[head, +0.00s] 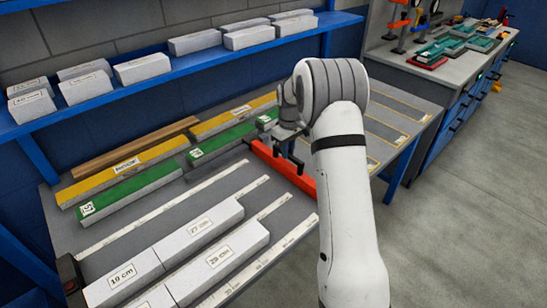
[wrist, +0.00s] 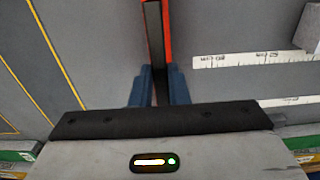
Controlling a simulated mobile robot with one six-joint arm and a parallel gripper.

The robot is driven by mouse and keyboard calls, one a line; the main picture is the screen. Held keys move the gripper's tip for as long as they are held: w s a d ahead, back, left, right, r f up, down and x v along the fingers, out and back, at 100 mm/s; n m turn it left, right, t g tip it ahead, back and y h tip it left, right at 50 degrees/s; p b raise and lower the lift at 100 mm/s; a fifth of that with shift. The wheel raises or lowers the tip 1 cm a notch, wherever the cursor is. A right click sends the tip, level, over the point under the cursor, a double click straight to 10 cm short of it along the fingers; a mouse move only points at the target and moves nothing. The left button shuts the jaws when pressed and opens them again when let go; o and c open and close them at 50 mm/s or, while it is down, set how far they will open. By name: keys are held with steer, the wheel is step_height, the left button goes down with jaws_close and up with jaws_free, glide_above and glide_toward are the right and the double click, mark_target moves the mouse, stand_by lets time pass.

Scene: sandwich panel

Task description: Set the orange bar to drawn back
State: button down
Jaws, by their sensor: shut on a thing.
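The orange bar (head: 283,170) lies across the grey table, running from beside the green-topped blocks toward the front right. In the wrist view the bar (wrist: 167,25) runs away from me, with a dark strip along it and orange edges. My gripper (wrist: 160,85) is shut on the bar, its blue fingers one on each side. In the head view my gripper (head: 291,142) is at the bar's far part, partly hidden by my arm. The bar's near end is close to my arm.
Green-topped blocks (head: 135,190) and a yellow-topped block labelled HOOK (head: 125,170) lie left of the bar. White rulers (head: 160,208) and white blocks marked in cm (head: 218,258) lie nearer. A blue shelf (head: 180,68) with white blocks hangs behind. Marked table (head: 400,103) lies right.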

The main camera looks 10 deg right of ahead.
steer(key=shift+w+d, duration=0.2)
steer(key=shift+d, duration=0.25)
steer(key=shift+w+d, duration=0.2)
steer(key=shift+d, duration=0.25)
steer(key=c, duration=1.4)
jaws_free()
steer(key=shift+w, duration=0.1)
step_height(320, 180, up, 8)
steer(key=shift+f, duration=0.1)
